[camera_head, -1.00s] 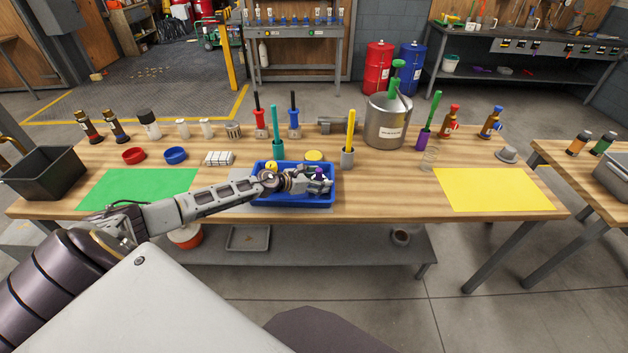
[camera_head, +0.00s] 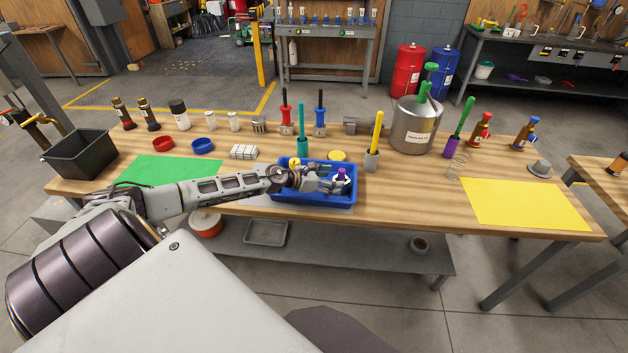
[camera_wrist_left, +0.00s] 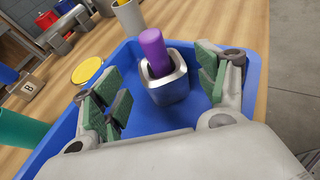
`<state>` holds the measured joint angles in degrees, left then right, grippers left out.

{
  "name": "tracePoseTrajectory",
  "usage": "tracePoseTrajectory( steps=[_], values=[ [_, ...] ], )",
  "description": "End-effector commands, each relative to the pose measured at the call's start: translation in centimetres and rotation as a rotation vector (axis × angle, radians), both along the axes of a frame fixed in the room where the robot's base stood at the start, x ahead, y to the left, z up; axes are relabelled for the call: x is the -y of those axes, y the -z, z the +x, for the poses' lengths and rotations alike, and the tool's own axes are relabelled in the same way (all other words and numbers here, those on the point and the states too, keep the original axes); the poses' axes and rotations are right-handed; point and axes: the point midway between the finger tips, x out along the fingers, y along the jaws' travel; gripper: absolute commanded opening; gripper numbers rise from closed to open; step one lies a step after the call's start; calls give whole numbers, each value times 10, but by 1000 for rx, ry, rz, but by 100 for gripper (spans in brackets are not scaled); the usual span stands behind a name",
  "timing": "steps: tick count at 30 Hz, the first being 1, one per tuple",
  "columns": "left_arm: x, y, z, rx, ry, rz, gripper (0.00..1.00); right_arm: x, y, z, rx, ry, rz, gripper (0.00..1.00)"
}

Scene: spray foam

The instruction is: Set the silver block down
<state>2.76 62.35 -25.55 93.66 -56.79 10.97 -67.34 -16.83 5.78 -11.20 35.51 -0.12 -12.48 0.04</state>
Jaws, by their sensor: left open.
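The silver block (camera_wrist_left: 170,90) stands upright inside the blue tray (camera_wrist_left: 235,62), with a purple cylinder (camera_wrist_left: 154,52) sticking up out of its top. In the head view the purple top (camera_head: 342,174) shows in the right part of the blue tray (camera_head: 290,197); the block itself is mostly too small to make out. My left gripper (camera_head: 326,184) is low over the tray. In the left wrist view its green-padded fingers (camera_wrist_left: 160,92) are open and spread on either side of the block, with gaps visible. My right gripper is not in view.
A grey holder with a yellow stick (camera_head: 372,160) stands just right of the tray, and a teal stick (camera_head: 301,130) behind it. A yellow disc (camera_head: 337,156) lies behind the tray. A large metal pot (camera_head: 414,130) stands further back. A yellow mat (camera_head: 520,204) lies bare at right.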

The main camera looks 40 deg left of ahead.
Motion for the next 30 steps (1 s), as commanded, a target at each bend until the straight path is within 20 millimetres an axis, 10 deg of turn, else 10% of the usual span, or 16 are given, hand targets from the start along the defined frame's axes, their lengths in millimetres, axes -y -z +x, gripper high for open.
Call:
tracePoseTrajectory(
  steps=[30],
  values=[
    [-17, -17, -37, -1, 3, 2, 73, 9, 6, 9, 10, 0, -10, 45]
  ],
)
